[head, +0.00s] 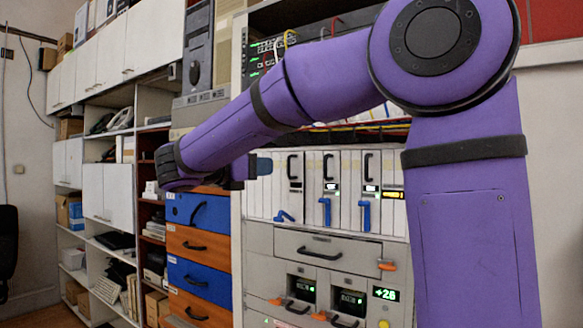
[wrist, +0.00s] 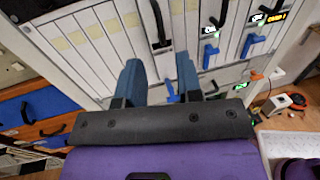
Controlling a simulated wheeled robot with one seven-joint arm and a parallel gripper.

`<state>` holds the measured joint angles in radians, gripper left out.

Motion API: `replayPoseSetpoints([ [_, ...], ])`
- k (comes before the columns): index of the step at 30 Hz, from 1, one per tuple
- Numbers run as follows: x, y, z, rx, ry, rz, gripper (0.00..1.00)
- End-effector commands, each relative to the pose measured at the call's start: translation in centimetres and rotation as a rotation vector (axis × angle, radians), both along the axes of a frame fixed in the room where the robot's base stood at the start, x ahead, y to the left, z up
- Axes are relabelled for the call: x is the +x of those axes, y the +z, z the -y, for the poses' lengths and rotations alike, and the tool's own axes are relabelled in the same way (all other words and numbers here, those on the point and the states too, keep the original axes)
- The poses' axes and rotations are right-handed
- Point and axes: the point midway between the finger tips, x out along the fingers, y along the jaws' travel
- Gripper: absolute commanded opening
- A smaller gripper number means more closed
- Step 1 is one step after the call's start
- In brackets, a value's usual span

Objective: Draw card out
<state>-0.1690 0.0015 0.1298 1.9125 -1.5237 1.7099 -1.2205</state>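A row of narrow white cards (head: 346,210) stands upright in a rack. Three cards have black handles, and the leftmost handle (head: 293,168) is nearest my gripper. Below the handles are blue levers. The leftmost lever (head: 285,216) is tilted to one side; the middle lever (head: 325,211) and right lever (head: 365,214) hang upright. My gripper (head: 265,167) is left of that leftmost handle. In the wrist view my gripper (wrist: 159,72) has its two blue fingers apart with nothing between the tips. The leftmost handle (wrist: 158,20) is ahead of them. The leftmost lever (wrist: 171,91) shows between the fingers.
Small lit displays (head: 370,188) sit on the middle and right cards. Below is a grey drawer panel (head: 318,249) with black handles. Blue and orange drawers (head: 198,212) stand left of the rack. Cables (head: 355,132) run above the cards.

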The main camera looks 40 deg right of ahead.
Motion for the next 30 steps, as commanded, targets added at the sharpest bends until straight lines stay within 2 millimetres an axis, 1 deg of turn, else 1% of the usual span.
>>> replayPoseSetpoints([
  [9, 0.7, 0.0, 5.6, 0.002, -0.003, 0.002, 0.33],
  [15, 1.2, 0.0, 8.2, 0.002, -0.002, 0.002, 0.33],
  [21, 1.3, 0.0, 9.3, 0.002, 0.000, 0.002, 0.33],
  [29, 1.4, 0.0, 9.4, 0.002, 0.000, 0.002, 0.33],
  [30, 1.4, 0.0, 9.4, 0.002, 0.000, 0.002, 0.28],
])
